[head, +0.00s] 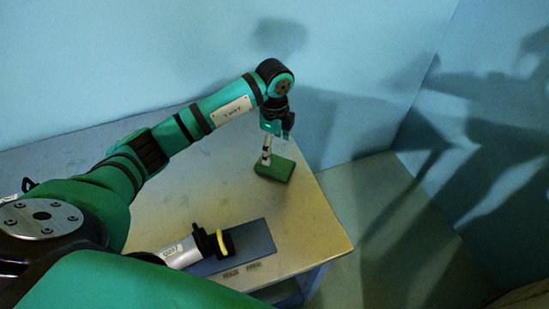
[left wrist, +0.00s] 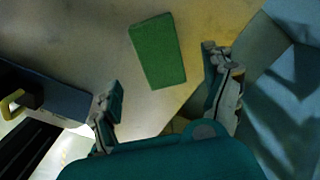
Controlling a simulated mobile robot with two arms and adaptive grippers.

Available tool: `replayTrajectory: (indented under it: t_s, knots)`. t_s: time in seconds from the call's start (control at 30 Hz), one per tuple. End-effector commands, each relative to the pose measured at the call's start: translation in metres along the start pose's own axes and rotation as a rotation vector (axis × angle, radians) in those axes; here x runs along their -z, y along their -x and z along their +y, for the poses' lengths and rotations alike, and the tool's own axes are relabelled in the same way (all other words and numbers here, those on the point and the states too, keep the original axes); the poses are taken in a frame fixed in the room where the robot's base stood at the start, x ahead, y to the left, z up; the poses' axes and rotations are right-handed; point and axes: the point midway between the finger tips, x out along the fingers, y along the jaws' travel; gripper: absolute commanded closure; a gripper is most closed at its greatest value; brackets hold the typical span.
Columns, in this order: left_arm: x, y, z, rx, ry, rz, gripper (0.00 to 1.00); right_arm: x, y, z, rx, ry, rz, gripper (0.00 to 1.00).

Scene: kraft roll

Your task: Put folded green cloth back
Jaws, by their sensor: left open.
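The folded green cloth (head: 274,167) lies flat near the far right part of the table. It is a plain green rectangle and shows whole in the left wrist view (left wrist: 157,52). My left gripper (head: 268,155) points down over the cloth in the head view, hiding a little of its back edge. In the left wrist view the left gripper (left wrist: 165,88) is open, its fingers wide apart with nothing between them. The cloth lies beyond the fingertips, apart from both fingers. My right gripper does not show.
A blue-grey flat panel (head: 258,240) lies at the table's front right. A grey and black cylindrical thing with a yellow ring (head: 226,243) is over its left part. The table (head: 310,225) is bare between panel and cloth. Blue walls (head: 360,50) stand behind.

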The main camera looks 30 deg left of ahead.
Motion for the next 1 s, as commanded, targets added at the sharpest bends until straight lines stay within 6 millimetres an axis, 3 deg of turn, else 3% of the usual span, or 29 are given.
replayTrajectory:
  t_s: [0.2, 0.33, 1.0]
  knots:
    - [0.0, 0.039, -0.001, 0.003, 0.0, 0.0, 0.17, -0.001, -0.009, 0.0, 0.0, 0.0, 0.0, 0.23]
    - [0.0, 0.051, 0.0, 0.001, 0.001, 0.0, 0.17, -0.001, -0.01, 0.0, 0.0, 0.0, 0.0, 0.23]
    - [0.0, 0.054, 0.0, -0.001, 0.0, 0.0, 0.17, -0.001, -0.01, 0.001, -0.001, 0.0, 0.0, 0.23]
